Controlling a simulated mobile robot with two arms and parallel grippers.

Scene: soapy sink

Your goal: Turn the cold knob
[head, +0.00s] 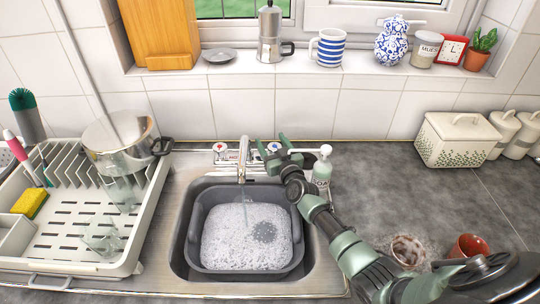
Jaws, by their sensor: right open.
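The cold knob (274,147), with a blue mark, is on the right side of the chrome tap (243,160) behind the sink. The other knob (220,149), with a red mark, is on the left side of the tap. My right gripper (273,150) is open, and its fingers are around or right beside the cold knob. Whether they touch it cannot be told. The gripper and wrist partly hide the area around the knob. My left gripper is not in view.
A dark basin of suds (222,243) sits in the sink. A soap dispenser (322,172) stands close by my right wrist. A dish rack (70,240) with a pot (115,138) is at left.

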